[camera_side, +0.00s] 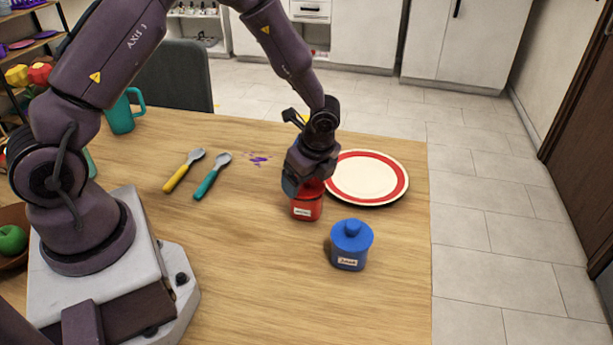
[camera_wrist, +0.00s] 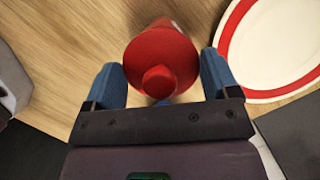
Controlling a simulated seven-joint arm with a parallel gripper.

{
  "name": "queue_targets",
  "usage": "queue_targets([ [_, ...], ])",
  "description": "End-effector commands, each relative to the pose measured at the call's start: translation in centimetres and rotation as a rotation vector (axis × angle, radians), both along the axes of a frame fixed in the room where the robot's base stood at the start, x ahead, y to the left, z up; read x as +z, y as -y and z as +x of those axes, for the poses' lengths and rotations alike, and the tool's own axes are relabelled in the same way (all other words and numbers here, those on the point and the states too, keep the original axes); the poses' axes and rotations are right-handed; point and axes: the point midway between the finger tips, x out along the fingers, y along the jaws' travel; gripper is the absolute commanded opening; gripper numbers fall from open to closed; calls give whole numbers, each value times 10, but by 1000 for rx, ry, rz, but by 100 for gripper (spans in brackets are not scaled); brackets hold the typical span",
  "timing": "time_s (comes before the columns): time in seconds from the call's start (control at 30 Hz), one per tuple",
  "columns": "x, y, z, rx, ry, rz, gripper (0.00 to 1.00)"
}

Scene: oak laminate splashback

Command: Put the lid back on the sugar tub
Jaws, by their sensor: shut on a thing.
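A red tub (camera_side: 307,209) with a white label stands on the table, directly under my gripper (camera_side: 309,182). In the wrist view, a round red lid (camera_wrist: 146,52) with a knob sits between the blue fingers of my gripper (camera_wrist: 161,68). My gripper is shut on this lid. The lid is right at the top of the red tub; I cannot tell whether it is fully seated. A blue tub (camera_side: 348,258) with its blue knobbed lid on stands in front and to the right. The labels are too small to read surely.
A cream plate with a red rim (camera_side: 404,184) lies just right of my gripper. A yellow-handled spoon (camera_side: 177,178) and a teal-handled one (camera_side: 206,184) lie to the left. A teal mug (camera_side: 121,117) stands at the back left.

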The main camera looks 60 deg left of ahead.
Motion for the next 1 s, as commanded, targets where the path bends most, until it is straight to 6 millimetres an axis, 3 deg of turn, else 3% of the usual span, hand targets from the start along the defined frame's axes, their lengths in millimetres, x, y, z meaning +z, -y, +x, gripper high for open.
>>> queue_targets([
  [0.4, -1, 0, 0, 0, 0, 0, 58],
  [0.43, -1, 0, 0, 0, 0, 0, 83],
  [0.5, -1, 0, 0, 0, 0, 0, 99],
  [1.0, 6, 0, 0, 1, 0, 0, 100],
])
